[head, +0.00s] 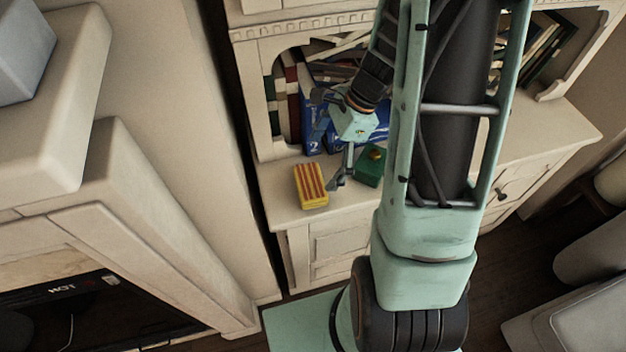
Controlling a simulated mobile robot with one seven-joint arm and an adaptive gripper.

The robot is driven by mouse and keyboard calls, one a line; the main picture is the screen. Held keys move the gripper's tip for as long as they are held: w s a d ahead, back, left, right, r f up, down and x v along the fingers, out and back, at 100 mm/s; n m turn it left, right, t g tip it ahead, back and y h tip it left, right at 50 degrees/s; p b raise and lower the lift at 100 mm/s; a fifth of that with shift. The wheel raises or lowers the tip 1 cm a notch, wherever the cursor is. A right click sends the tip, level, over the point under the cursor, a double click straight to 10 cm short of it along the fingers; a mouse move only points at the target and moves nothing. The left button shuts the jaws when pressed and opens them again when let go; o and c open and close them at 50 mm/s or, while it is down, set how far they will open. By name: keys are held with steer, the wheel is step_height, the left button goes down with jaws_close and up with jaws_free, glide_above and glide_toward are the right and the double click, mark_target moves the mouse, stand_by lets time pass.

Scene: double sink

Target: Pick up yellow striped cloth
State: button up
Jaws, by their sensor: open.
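The yellow striped cloth (311,185), yellow with red stripes and block-shaped, lies on the left end of the cream cabinet's counter in the head view. My gripper (338,181) is open just to the right of the cloth, with dark finger parts reaching down near its right side. The gripper appears empty. A small gap shows between the finger and the cloth, but I cannot tell their exact depth. The cloth's far side and underside are hidden.
A green box (368,166) sits close to the right of my gripper. Blue books (312,131) and other books stand behind in the cabinet's arched shelf. The cream counter (283,203) has its front edge close to the cloth. A pale wall stands to the left.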

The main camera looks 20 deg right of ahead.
mark_target(308, 180)
steer(key=x, duration=0.8)
steer(key=shift+w+f, duration=0.1)
steer(key=c, duration=1)
steer(key=shift+w+r, duration=0.1)
steer(key=shift+r, duration=0.55)
step_height(308, 180, up, 2)
steer(key=shift+r, duration=0.2)
steer(key=s+r, duration=0.2)
steer(key=s+d+r, duration=0.1)
steer(key=s+r, duration=0.1)
steer(key=shift+s+d+r, duration=0.1)
steer(key=shift+r, duration=0.3)
steer(key=s+d+r, duration=0.2)
steer(key=s+r, duration=0.2)
steer(key=s, duration=0.5)
steer(key=shift+s+d+r, duration=0.2)
steer(key=shift+s+r, duration=0.05)
steer(key=shift+r, duration=0.05)
